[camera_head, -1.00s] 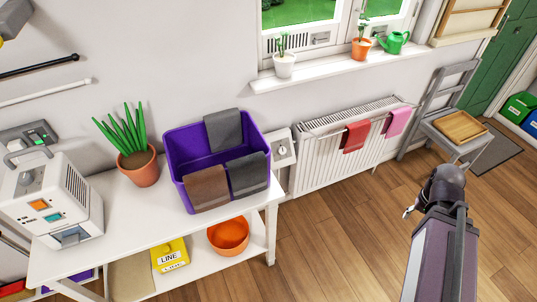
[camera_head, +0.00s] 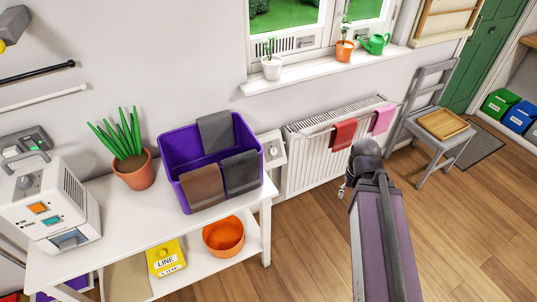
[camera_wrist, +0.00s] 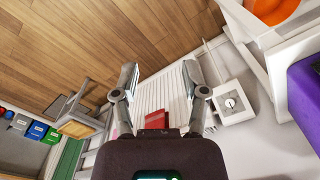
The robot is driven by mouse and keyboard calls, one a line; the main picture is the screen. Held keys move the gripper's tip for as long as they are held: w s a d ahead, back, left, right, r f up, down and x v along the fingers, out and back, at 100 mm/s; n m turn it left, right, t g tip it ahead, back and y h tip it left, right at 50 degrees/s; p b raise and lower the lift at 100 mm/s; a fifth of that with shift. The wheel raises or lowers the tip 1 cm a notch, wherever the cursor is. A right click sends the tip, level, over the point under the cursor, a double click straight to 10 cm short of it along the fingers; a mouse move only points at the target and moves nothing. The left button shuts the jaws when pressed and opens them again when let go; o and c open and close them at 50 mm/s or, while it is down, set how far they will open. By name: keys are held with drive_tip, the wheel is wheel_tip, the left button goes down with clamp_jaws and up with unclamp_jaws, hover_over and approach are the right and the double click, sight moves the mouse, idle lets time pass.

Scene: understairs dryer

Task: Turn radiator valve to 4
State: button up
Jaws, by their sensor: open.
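The radiator valve is a white square box with a round dial (camera_head: 272,150) at the left end of the white radiator (camera_head: 306,172). In the wrist view the dial (camera_wrist: 230,103) shows to the right of my gripper (camera_wrist: 159,76), with a small dark mark at its centre. I cannot read its numbers or tell its setting. My gripper is open and empty, its two fingers spread over the view of the radiator (camera_wrist: 168,103). In the head view my gripper (camera_head: 343,190) is small and partly hidden by my arm, right of the valve and apart from it.
A white table (camera_head: 110,214) with a purple bin (camera_head: 180,149) stands left of the valve, its right edge close to it. A red cloth (camera_head: 343,134) and a pink cloth (camera_head: 382,119) hang on the radiator. A grey chair (camera_head: 455,148) stands right. The wooden floor in front is clear.

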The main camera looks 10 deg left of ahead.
drive_tip(key=shift+s+a, duration=0.2)
drive_tip(key=shift+a, duration=0.1)
drive_tip(key=o, duration=0.5)
drive_tip(key=shift+w+a+f, duration=0.1)
drive_tip(key=w+a+f+n+t+y+b, duration=0.35)
drive_tip(key=w+a+f+b, duration=0.4)
drive_tip(key=b, duration=0.45)
drive_tip(key=w+a+f+n+t+y+b, duration=0.2)
drive_tip(key=w+a+f+n+y+b, duration=0.35)
drive_tip(key=w+f+b, duration=0.5)
drive_tip(key=w+a+f+t+y+b, duration=0.1)
drive_tip(key=w+f+t+b, duration=0.1)
drive_tip(key=b, duration=0.5)
drive_tip(key=w+a+f+n+t+y+b, duration=0.1)
drive_tip(key=w+a+f+t+b, duration=0.1)
drive_tip(key=w+b, duration=0.4)
drive_tip(key=w+a+f+t+y+b, duration=0.1)
drive_tip(key=w+f+t+b, duration=0.2)
drive_tip(key=b, duration=0.7)
drive_tip(key=shift+w+a+f+t+y, duration=0.2)
drive_tip(key=shift+w+f+t+y, duration=0.1)
drive_tip(key=shift+w+f, duration=0.6)
